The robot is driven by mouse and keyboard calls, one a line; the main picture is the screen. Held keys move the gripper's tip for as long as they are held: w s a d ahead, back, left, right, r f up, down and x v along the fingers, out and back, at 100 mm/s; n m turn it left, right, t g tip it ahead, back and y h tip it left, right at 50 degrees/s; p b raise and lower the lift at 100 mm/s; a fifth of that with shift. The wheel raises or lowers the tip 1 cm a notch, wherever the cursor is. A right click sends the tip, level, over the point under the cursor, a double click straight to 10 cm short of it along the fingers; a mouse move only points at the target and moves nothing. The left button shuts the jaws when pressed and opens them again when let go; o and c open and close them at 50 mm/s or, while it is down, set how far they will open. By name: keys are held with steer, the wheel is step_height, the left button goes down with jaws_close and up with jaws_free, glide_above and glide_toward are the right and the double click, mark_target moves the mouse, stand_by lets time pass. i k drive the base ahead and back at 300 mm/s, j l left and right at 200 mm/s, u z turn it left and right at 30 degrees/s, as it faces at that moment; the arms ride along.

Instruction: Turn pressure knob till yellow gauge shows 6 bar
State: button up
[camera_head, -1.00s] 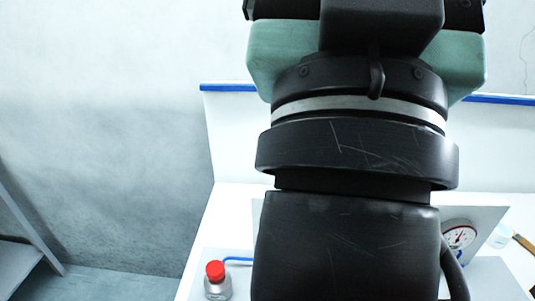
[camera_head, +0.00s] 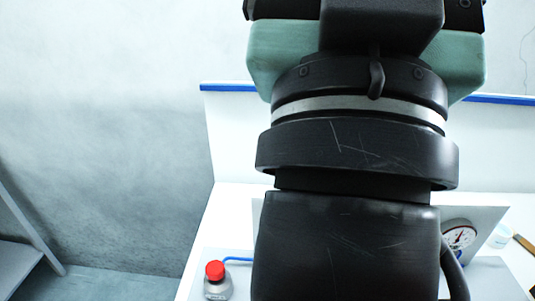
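A round gauge (camera_head: 459,236) with a white face and a red needle sits on a grey panel (camera_head: 489,217), just right of my arm. It is partly hidden by my arm, and its scale is too small to read. A knob with a red top (camera_head: 215,270) stands on a grey metal body (camera_head: 218,289) at the lower left, joined to a blue hose (camera_head: 238,260). I cannot tell whether it is the pressure knob. I see no yellow gauge. My arm fills the middle of the view, and my gripper is not in view.
A white table (camera_head: 228,205) with a blue-edged back wall (camera_head: 228,88) carries the panel. A small clear cup (camera_head: 502,232) and a brown-handled tool (camera_head: 523,243) lie at the right. A grey shelf (camera_head: 22,215) stands at the far left, with open floor between.

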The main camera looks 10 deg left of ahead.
mark_target(215, 269)
steer(key=l+z, duration=0.25)
steer(key=l, duration=0.15)
steer(key=i+l+z, duration=0.25)
steer(key=l+z, duration=0.25)
steer(key=l, duration=0.2)
steer(key=i+l+z, duration=0.25)
steer(key=l, duration=0.1)
